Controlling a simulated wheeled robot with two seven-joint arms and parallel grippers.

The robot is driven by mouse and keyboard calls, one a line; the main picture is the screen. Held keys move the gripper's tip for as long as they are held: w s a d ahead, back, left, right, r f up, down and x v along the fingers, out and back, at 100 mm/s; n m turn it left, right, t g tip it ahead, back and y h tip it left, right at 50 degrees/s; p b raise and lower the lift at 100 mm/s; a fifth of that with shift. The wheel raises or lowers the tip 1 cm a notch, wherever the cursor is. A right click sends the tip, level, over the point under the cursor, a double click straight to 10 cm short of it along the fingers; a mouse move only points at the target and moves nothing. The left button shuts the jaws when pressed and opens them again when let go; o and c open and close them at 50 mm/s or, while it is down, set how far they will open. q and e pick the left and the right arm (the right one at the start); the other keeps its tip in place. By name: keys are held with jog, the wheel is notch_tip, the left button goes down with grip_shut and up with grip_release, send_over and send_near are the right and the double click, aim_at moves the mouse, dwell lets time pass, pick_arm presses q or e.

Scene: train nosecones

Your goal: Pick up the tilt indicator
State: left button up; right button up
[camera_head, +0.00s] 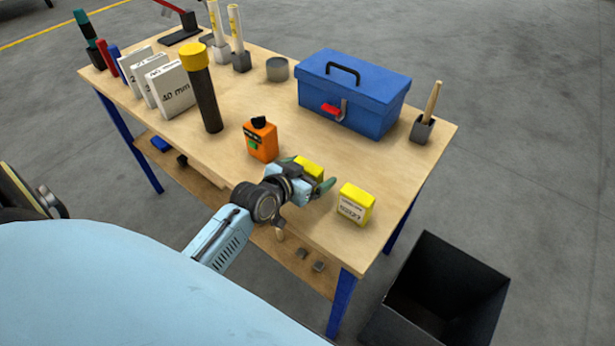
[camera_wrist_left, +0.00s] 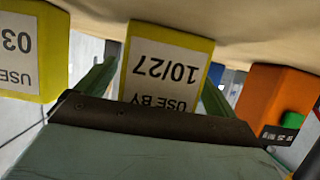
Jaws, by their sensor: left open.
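No item is readable as a tilt indicator by name. A yellow box (camera_head: 311,167) stands near the table's front edge. In the left wrist view this yellow box (camera_wrist_left: 168,62) shows a white label reading "USE BY 10/27", upside down. My left gripper (camera_head: 307,174) is open, with one green finger on each side of this box. Whether the fingers touch it cannot be told. A second yellow box (camera_head: 355,203) stands to the right; its label (camera_wrist_left: 14,50) is partly cut off in the left wrist view. My right gripper is not in view.
An orange box with a black cap (camera_head: 262,141) stands just left of my left gripper; it also shows in the wrist view (camera_wrist_left: 272,95). A blue toolbox (camera_head: 355,92) stands behind. A black bin (camera_head: 440,290) is on the floor at right. White boxes (camera_head: 170,90) stand at left.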

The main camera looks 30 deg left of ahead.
pick_arm(q)
jog(key=shift+w+f, duration=0.2)
jog(key=shift+w, duration=0.25)
jog(key=c, duration=1.1)
